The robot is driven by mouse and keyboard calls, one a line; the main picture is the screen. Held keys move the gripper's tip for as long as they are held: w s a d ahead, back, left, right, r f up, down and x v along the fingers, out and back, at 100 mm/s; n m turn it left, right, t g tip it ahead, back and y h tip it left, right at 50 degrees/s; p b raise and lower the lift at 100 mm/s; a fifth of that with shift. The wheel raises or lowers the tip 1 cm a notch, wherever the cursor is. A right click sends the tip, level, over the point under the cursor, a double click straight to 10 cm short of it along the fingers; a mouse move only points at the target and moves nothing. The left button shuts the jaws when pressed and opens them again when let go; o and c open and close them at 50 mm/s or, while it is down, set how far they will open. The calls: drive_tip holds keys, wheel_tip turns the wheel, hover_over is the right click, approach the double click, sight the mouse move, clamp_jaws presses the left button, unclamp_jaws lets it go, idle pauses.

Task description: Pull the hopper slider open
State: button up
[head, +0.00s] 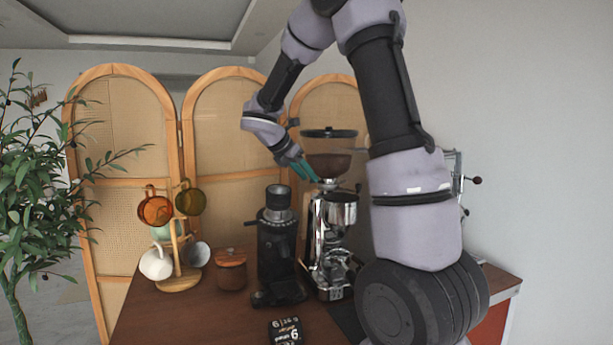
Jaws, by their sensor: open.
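A chrome coffee grinder (321,235) stands on the brown cart top with a brown bean hopper (327,164) and a dark flat lid above it. The hopper slider is too small to make out; the area at the hopper's neck is partly covered by my gripper. My gripper (308,172), with teal fingers, is open and comes in from the upper left at the hopper's lower left side. I cannot tell whether the fingers touch the hopper or the slider. My arm hides what stands to the right of the grinder.
A black grinder (276,240) stands just left of the chrome one. A wooden lidded jar (231,270) and a mug tree (179,282) with several cups are further left. A small black scale (285,331) lies in front. A folding screen (225,150) stands behind.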

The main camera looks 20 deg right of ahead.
drive_tip(key=shift+d+f, duration=0.1)
drive_tip(key=shift+f, duration=0.05)
drive_tip(key=shift+c, duration=0.3)
clamp_jaws()
